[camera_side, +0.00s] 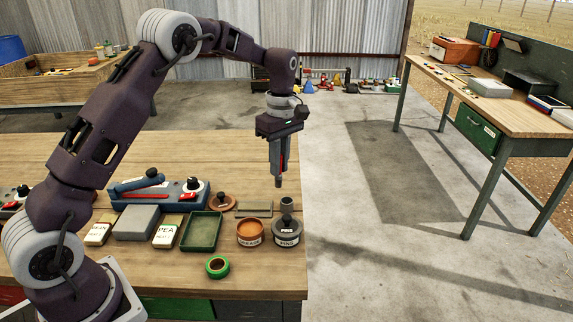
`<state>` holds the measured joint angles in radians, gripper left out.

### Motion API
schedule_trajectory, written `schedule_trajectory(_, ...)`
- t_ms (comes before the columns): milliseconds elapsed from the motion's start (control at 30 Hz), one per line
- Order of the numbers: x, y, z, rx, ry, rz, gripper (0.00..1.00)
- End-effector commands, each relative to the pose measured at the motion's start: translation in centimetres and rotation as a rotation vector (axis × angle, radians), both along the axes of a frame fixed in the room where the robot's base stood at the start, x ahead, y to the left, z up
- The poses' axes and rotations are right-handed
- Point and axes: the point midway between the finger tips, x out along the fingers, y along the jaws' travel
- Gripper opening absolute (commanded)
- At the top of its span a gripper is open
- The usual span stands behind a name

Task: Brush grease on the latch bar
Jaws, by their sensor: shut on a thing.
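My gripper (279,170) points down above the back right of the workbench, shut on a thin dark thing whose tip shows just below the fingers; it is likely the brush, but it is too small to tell. An open orange-brown grease pot (250,240) with a white label stands at the bench's right side, below and left of my gripper in the picture. A blue latch fixture (170,192) with a red bar and dark knobs lies left of my gripper. A flat grey bar piece (254,209) lies behind the pot. I cannot tell which bar is the latch bar.
A dark pot labelled PINS (288,238) stands right of the grease pot. A green tray (202,232), a grey block (137,222), a PEA box (165,236), a brown knobbed lid (222,201) and a green roll (217,266) crowd the bench (265,285). Its back is clear.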

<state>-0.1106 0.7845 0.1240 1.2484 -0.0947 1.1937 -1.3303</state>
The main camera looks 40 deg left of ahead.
Motion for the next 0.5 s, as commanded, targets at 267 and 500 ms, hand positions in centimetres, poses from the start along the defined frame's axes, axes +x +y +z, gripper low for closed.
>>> schedule_trajectory(267,-8.3,-0.4,-0.1,-0.066,0.235,0.001,0.00)
schedule_trajectory(500,-9.3,-0.5,-2.0,-0.076,0.265,0.002,0.00)
